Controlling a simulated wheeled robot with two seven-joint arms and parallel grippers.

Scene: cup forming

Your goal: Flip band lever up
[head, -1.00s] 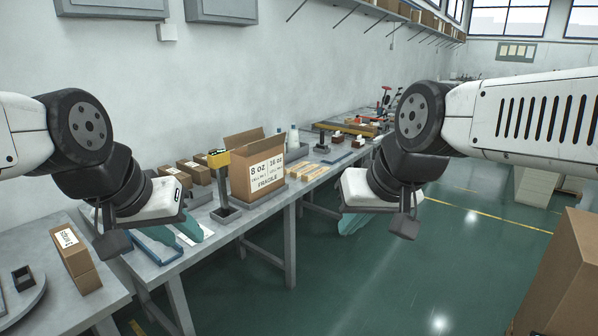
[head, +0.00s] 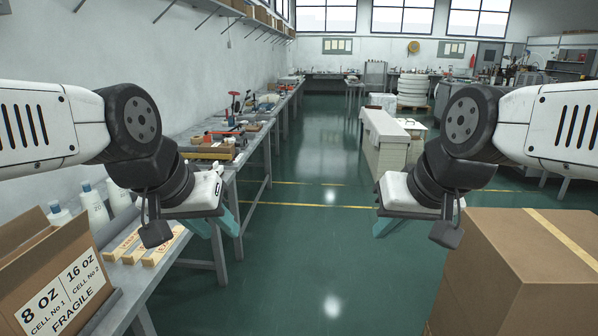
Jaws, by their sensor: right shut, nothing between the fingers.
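No band lever can be made out in the head view. My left gripper (head: 222,238), with teal fingers, hangs in front of the long bench at the left; its fingers look apart and nothing shows between them. My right gripper (head: 383,227) hangs over the open floor near the middle; it is shut and empty, with only a little teal showing below its white housing. Neither gripper touches anything.
A labelled open carton (head: 62,280), white bottles (head: 95,207) and wooden blocks (head: 163,247) stand on the bench at left. A large brown box (head: 535,265) fills the lower right. The green floor (head: 310,260) between is clear.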

